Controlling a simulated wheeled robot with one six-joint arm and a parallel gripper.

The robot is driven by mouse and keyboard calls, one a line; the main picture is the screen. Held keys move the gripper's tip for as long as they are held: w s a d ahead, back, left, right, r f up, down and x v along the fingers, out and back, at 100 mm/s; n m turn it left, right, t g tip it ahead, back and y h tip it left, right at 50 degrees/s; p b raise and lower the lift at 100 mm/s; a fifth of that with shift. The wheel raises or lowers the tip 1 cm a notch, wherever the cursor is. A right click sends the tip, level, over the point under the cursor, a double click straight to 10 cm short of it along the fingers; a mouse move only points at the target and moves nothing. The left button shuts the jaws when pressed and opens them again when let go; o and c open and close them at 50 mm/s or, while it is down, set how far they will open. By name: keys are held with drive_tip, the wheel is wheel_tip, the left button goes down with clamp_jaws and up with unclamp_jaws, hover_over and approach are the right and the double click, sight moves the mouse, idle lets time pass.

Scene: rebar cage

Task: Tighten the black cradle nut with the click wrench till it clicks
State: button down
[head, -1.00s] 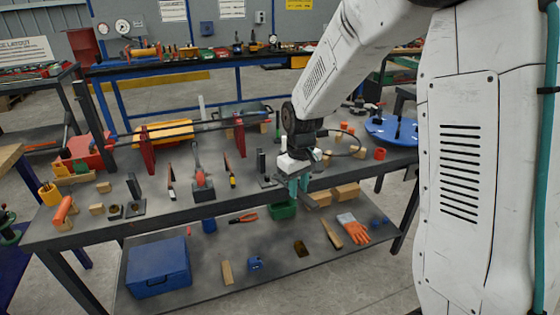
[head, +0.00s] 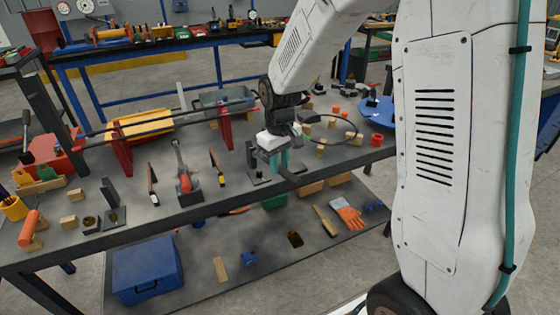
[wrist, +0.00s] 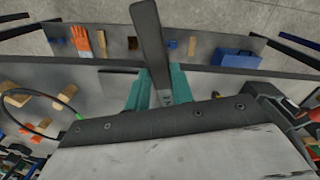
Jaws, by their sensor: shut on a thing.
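My gripper (head: 280,160), with teal fingers, hangs over the front edge of the workbench at the right of the middle. It is shut on a dark grey flat bar (wrist: 150,40). In the wrist view the bar sticks out beyond the fingers; its ends are not clear enough to tell whether it is the click wrench. A black upright bracket (head: 250,155) on a base plate stands just left of my gripper. A similar bracket (head: 109,192) stands further left, with a small dark fitting on its plate. I cannot tell which dark piece is the black cradle nut.
Red stands (head: 225,130) carry long dark bars across the bench (head: 150,215). Wooden blocks (head: 68,222) and an orange cylinder lie left. A blue box (head: 147,270) and gloves (head: 347,214) lie on the lower shelf.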

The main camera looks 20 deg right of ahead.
drive_tip(key=shift+d+f, duration=0.1)
drive_tip(key=shift+f, duration=2.8)
drive_tip(key=shift+f, duration=1.1)
drive_tip(key=a+m, duration=0.6)
drive_tip(key=shift+m, duration=0.4)
drive_tip(key=shift+d, duration=0.2)
drive_tip(key=shift+s+r, duration=0.1)
drive_tip(key=shift+r, duration=2.45)
